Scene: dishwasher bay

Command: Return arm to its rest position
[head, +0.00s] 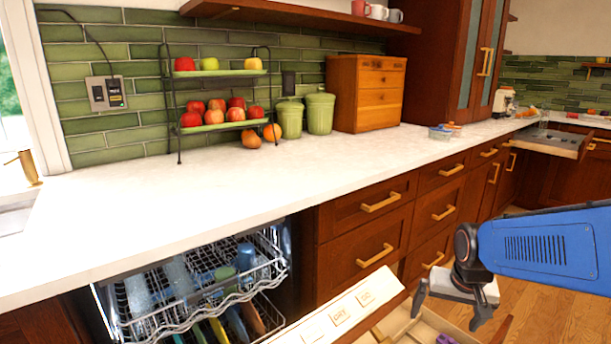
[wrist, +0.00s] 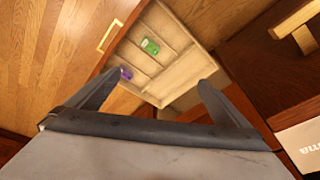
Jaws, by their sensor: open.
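My gripper (head: 448,306) is at the lower right of the head view, pointing down above an open drawer (head: 401,327). Its two dark fingers are spread apart with nothing between them. In the wrist view my gripper (wrist: 150,95) is open and empty, with the drawer (wrist: 190,75) below and beyond it. The drawer has pale dividers. A green item (wrist: 150,46) and a purple item (wrist: 126,73) lie in its compartments. The purple item also shows in the head view (head: 446,339).
An open dishwasher with a loaded upper rack (head: 190,290) is left of the drawer; its labelled door edge (head: 340,310) reaches toward my gripper. The white counter (head: 250,180) holds a fruit stand (head: 217,127), green canisters (head: 320,112) and a wooden box (head: 367,93). Open wooden floor lies right.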

